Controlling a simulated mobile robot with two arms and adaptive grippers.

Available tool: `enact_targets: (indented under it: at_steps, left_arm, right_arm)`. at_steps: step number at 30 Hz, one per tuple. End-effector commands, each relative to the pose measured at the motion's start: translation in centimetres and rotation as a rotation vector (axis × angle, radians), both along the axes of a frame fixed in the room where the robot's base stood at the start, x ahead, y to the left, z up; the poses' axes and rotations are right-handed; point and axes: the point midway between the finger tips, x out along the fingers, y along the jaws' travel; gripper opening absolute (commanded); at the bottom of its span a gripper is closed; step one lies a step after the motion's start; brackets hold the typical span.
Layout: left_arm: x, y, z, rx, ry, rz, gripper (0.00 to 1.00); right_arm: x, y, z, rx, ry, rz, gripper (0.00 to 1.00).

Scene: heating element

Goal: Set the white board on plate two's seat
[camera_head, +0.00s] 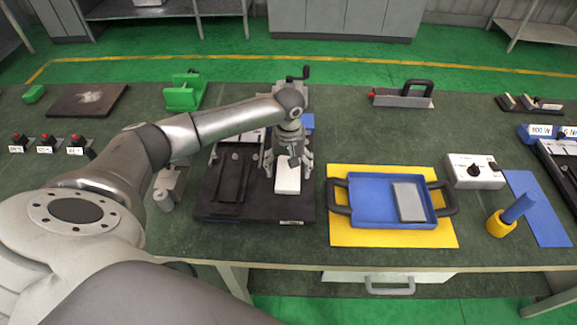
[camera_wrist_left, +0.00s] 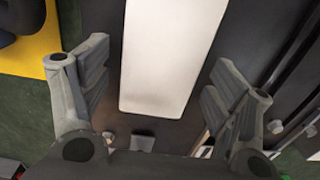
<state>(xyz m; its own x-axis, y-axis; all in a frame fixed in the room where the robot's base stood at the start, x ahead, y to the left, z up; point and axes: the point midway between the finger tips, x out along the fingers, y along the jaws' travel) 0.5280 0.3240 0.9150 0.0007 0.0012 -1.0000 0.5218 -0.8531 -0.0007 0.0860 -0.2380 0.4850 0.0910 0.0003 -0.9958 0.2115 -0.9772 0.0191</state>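The white board (camera_head: 288,180) is a small pale rectangle on the right part of a black fixture plate (camera_head: 213,207). It also shows in the left wrist view (camera_wrist_left: 170,55), lying lengthwise between my fingers. My left gripper (camera_head: 288,164) points down over the board's far part. Its fingers are spread (camera_wrist_left: 158,90), one on each side of the board, with a gap on both sides, so it is open. I cannot tell whether the board lies fully in a seat. The label on the plate's front edge is too small to read. My right gripper is not in view.
Right of the plate, a blue tray (camera_head: 365,214) with a grey slab (camera_head: 409,201) stands on a yellow mat (camera_head: 352,238). A control box (camera_head: 475,171) and a blue-and-yellow handled tool (camera_head: 512,213) are farther right. A green clamp (camera_head: 184,92) stands at the back left.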

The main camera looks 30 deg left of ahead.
Motion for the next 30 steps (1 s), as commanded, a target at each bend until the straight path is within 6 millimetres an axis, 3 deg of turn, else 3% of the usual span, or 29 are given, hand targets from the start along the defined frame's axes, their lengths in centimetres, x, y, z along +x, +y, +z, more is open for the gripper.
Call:
enact_targets:
  at_steps: [7,11,24,30]
  left_arm:
    - [0.0,0.0,0.1,0.001,-0.001,0.0,0.82]
    - [0.1,0.0,1.2,0.0,-0.004,0.0,0.82]
    - [0.1,0.0,10.0,0.0,-0.005,0.0,0.82]
    - [0.1,0.0,12.0,0.0,-0.001,0.001,0.82]
  right_arm:
    - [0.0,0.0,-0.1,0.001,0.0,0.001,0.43]
    - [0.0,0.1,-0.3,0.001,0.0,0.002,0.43]
    - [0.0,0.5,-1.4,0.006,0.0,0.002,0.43]
    - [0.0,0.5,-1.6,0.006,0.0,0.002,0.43]
